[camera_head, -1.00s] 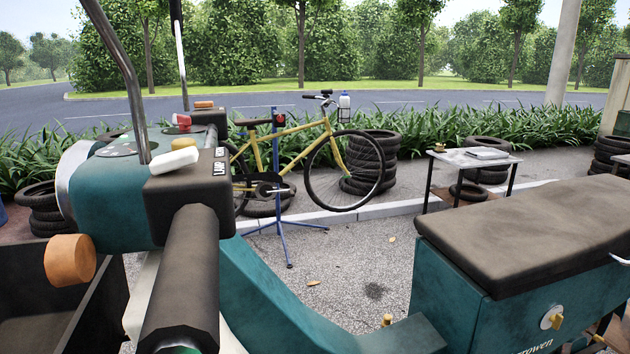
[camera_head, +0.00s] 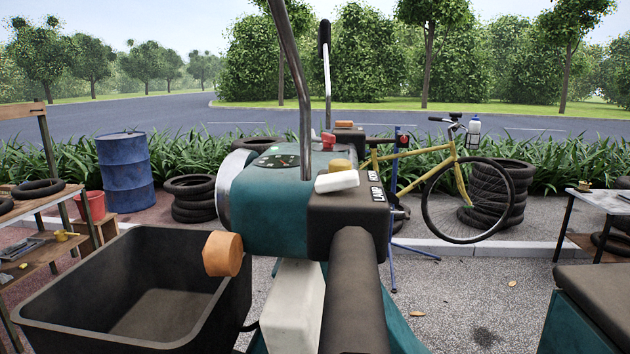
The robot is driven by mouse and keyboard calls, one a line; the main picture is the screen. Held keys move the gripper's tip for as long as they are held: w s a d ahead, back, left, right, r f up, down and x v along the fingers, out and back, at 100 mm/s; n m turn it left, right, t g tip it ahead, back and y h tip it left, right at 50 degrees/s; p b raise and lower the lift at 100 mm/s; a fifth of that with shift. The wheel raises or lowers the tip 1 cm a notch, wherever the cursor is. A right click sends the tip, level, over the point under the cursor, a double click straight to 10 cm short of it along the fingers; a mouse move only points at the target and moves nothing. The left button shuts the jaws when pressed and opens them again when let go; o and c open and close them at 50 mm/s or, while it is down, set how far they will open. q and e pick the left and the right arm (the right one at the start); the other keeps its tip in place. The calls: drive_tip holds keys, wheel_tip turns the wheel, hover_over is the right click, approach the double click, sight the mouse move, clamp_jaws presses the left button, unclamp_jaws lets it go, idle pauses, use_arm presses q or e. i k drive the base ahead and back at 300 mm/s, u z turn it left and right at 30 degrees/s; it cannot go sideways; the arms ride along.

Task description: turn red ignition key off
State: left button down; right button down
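A small red part (camera_head: 328,141), which looks like the red ignition key, stands upright on the far side of the teal steering head (camera_head: 272,205). Neither of my grippers shows in this view.
A thick dark handlebar grip (camera_head: 351,290) points toward me. An orange lamp (camera_head: 222,254) sticks out over a black open bin (camera_head: 135,285). Mirror stems (camera_head: 288,65) rise beside the key. A dark seat (camera_head: 600,290) is at right, a yellow bicycle (camera_head: 452,180) behind.

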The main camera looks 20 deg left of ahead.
sight(328, 140)
drive_tip(key=u, duration=2.65)
drive_tip(key=k, duration=1)
drive_tip(key=z, duration=1)
